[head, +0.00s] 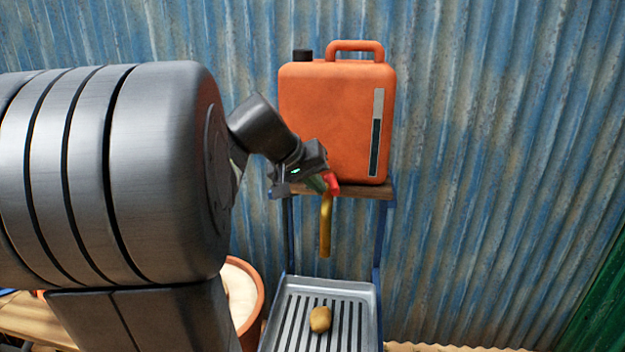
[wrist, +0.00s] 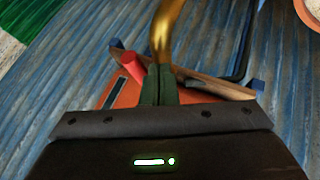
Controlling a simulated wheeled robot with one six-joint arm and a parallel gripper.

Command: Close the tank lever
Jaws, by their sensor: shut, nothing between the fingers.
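The orange tank (head: 332,120) stands on a wooden shelf against the wall, with a black cap and a level strip on its front. Its red lever (head: 333,184) shows just above the brass spout (head: 326,228), at the tip of my gripper (head: 320,183). In the wrist view the red lever (wrist: 134,68) lies just left of my gripper's green fingers (wrist: 158,85), which are together and empty. The brass spout (wrist: 165,32) runs up from beyond the fingertips. I cannot tell whether the fingers touch the lever or spout. The lever's base is hidden.
A ridged metal tray (head: 293,320) lies below the spout, with a tan lump (head: 320,319) on it. A terracotta pot (head: 257,290) stands to the left, partly behind my arm. Corrugated blue wall (head: 480,150) closes off the back; space right of the tank is clear.

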